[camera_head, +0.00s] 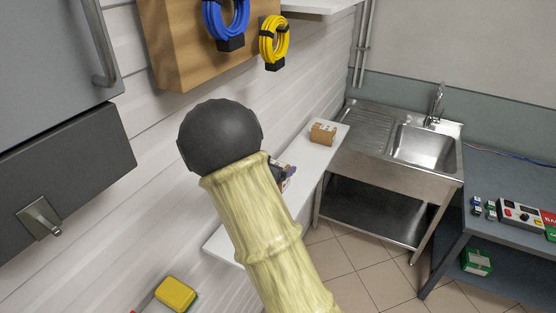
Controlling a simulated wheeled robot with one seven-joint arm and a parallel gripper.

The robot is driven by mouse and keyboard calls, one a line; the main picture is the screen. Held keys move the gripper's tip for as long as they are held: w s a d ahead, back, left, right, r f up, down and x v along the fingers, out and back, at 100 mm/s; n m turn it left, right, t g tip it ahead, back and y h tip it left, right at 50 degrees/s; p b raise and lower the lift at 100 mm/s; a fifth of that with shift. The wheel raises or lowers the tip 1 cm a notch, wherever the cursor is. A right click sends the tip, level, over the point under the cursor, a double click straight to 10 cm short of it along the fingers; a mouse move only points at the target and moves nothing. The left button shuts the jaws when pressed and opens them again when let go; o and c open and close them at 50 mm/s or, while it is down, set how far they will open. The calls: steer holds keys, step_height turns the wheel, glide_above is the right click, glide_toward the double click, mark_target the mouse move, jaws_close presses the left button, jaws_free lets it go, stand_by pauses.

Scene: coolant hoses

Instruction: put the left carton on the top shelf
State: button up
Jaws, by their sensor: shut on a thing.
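My gripper (280,174) shows only in part behind my yellow and black arm, over a white wall shelf (306,183). It is shut on a small, mostly hidden thing with white and purplish parts, which seems to be the left carton (290,171). I cannot tell whether that carton touches the shelf. Another carton (323,134), brown with a pale label, sits on the far end of the same shelf. A higher white shelf (318,5) is cut off by the top edge of the view; only its underside and edge show.
A wooden board (180,45) with a blue hose coil (228,20) and a yellow hose coil (273,40) hangs on the wall. A grey cabinet (55,55) is at left. A steel sink (425,146) and a blue-grey bench (500,240) stand at right. A yellow sponge-like thing (176,293) is low.

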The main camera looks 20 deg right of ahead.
steer(key=s+a+p, duration=0.2)
steer(key=s+a, duration=0.3)
steer(key=a, duration=0.2)
stand_by(0.6)
stand_by(0.4)
